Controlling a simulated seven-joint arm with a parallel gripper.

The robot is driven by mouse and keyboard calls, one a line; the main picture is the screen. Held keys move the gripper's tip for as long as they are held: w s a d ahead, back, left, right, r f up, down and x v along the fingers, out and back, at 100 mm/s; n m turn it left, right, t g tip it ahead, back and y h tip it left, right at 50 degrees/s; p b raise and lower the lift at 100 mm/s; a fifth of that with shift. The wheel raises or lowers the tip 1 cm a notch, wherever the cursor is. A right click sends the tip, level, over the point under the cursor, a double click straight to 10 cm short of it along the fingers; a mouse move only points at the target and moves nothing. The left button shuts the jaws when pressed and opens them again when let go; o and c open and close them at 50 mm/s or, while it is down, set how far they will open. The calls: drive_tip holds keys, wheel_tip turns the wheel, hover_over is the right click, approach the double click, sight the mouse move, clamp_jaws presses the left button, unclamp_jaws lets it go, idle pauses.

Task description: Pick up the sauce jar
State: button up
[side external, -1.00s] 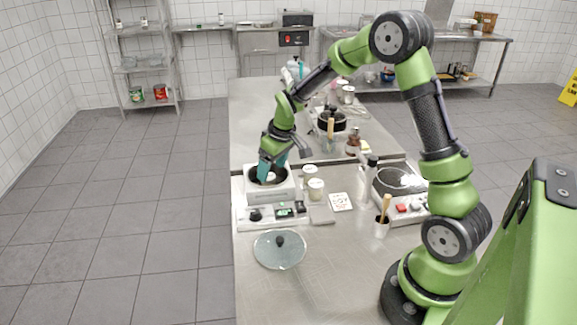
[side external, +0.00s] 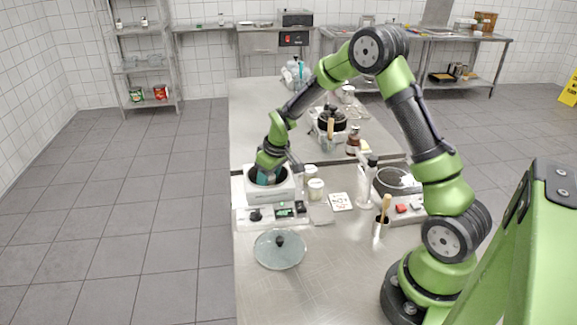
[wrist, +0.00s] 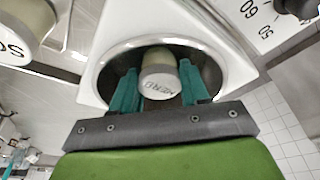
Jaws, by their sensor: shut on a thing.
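My gripper (side external: 265,179) reaches down into the round dark well of a white appliance (side external: 284,188). In the wrist view its teal fingers (wrist: 159,75) are shut on a small pale-lidded jar (wrist: 160,82) inside the well. The lid lettering seems to read "HERB", upside down; I cannot make out the word sauce on it. A second jar (wrist: 22,28), with partly cut-off letters like "SO", stands outside the well at the upper left of the wrist view. In the side view two pale jars (side external: 316,189) stand just right of the appliance.
A glass lid (side external: 280,250) lies on the steel table in front of the appliance's control panel. A hot plate with a pan (side external: 398,182), a utensil cup (side external: 381,228) and a printed card (side external: 341,202) are to the right. The front table is mostly clear.

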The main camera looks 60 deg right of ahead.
drive_tip(key=shift+c, duration=1.2)
drive_tip(key=shift+r, duration=0.15)
